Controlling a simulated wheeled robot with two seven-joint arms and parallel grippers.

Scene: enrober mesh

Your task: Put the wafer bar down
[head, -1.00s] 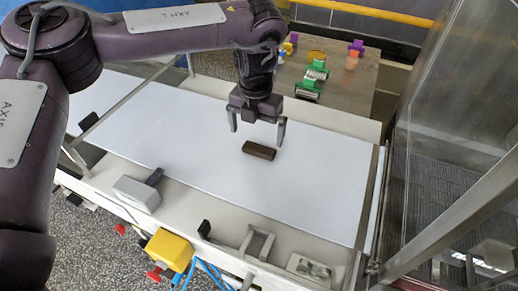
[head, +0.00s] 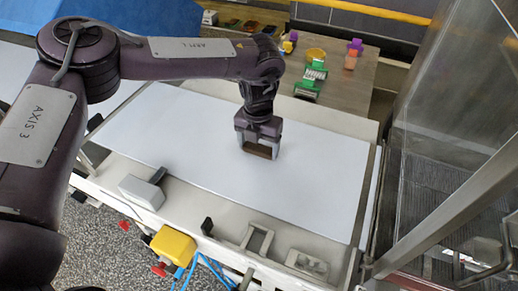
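The wafer bar (head: 259,151) is a small dark brown block on the white belt (head: 190,130) in the head view. My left gripper (head: 258,152) points down over it, one finger at each end of the bar. The fingers press against the ends and look shut on it. The gripper body hides part of the bar's top. The bar seems to be at or very near the belt surface; I cannot tell if there is a gap. My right gripper is not in view.
The belt is bare around the gripper. A grey box (head: 141,192) and a yellow box (head: 173,248) sit along the near rail. Green items (head: 307,88) and other coloured items stand on the table behind. A glass-sided metal frame (head: 440,190) stands at the right.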

